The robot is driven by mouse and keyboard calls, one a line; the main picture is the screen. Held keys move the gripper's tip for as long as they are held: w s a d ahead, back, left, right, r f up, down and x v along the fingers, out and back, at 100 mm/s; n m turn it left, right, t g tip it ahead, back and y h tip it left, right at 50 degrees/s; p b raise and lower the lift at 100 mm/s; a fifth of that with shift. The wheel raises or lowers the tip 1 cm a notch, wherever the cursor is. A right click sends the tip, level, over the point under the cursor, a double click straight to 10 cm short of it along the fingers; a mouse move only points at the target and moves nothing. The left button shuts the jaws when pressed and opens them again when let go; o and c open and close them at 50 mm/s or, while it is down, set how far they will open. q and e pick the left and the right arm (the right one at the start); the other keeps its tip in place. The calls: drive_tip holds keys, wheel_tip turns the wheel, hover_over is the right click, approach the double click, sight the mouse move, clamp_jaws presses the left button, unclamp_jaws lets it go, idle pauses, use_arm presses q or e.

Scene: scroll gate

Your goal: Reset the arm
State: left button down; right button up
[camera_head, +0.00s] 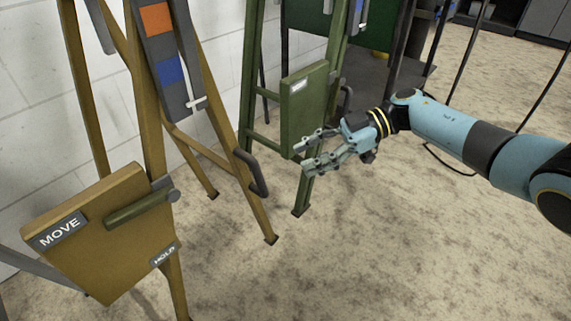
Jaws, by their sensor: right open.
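My right gripper (305,156) is open and empty, with its two fingers pointing left. It is in front of the green stand (250,85), near the lower edge of that stand's green panel (304,112). I cannot tell whether it touches the stand. My right arm (450,128) comes in from the right edge, stretched out over the floor. My left gripper is not in view.
A brown stand (151,110) at left carries a panel (100,250) marked MOVE and HOLD, with a green lever, and a strip with orange and blue squares. A dark crank handle (254,174) sticks out from it. Dark bars stand behind my right arm. The carpet floor (370,250) is clear at front right.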

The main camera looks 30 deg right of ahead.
drive_tip(key=shift+s+d+r, duration=0.15)
drive_tip(key=shift+d+r, duration=0.15)
drive_tip(key=shift+d, duration=0.35)
